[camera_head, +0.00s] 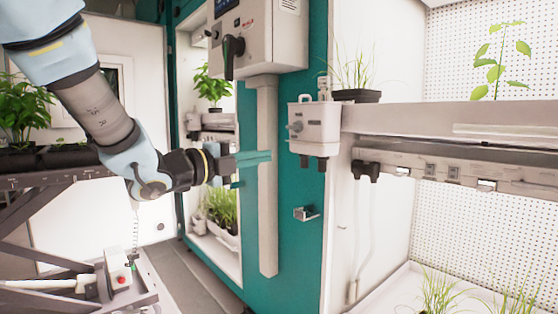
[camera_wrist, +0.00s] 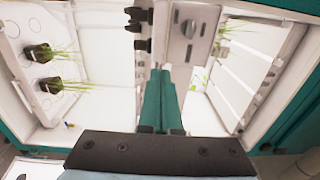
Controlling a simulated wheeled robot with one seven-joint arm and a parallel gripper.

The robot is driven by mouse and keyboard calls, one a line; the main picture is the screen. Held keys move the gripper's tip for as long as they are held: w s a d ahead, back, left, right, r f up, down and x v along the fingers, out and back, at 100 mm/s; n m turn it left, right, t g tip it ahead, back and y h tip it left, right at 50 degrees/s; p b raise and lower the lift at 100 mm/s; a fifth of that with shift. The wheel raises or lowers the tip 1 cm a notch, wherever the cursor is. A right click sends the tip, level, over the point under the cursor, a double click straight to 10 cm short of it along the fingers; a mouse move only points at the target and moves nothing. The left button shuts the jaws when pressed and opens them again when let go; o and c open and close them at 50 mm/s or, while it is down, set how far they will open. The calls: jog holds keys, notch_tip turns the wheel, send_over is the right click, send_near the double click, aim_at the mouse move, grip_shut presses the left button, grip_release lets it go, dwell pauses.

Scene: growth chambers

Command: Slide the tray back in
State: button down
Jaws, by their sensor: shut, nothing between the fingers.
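My gripper (camera_head: 268,157) is in the middle of the head view, its teal fingers together and empty. It is in front of the teal chamber frame, left of the grey shelf-like tray (camera_head: 410,118) in the right chamber. The fingers also show together in the wrist view (camera_wrist: 161,85). The grey tray bears a dark pot of grass (camera_head: 357,95) and a leafy seedling (camera_head: 499,65). A lower white tray (camera_head: 375,298) with grass shows at the bottom right. Which tray the task means, and how far either stands out, I cannot tell.
A white box with a knob (camera_head: 313,130) juts out at the grey tray's left end. A control box (camera_head: 258,40) hangs above my gripper on a grey column. A small metal bracket (camera_head: 305,213) sits on the teal frame. A cart with plants (camera_head: 60,178) stands left.

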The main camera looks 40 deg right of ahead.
aim_at(311, 149)
jog(key=d+p, duration=0.1)
jog(key=d, duration=0.3)
jog(key=d+p, duration=0.1)
jog(key=d, duration=0.3)
jog(key=d+p, duration=0.1)
jog(key=d, duration=0.4)
jog(key=shift+s+r, duration=0.2)
jog(key=shift+s, duration=0.15)
jog(key=shift+d, duration=0.15)
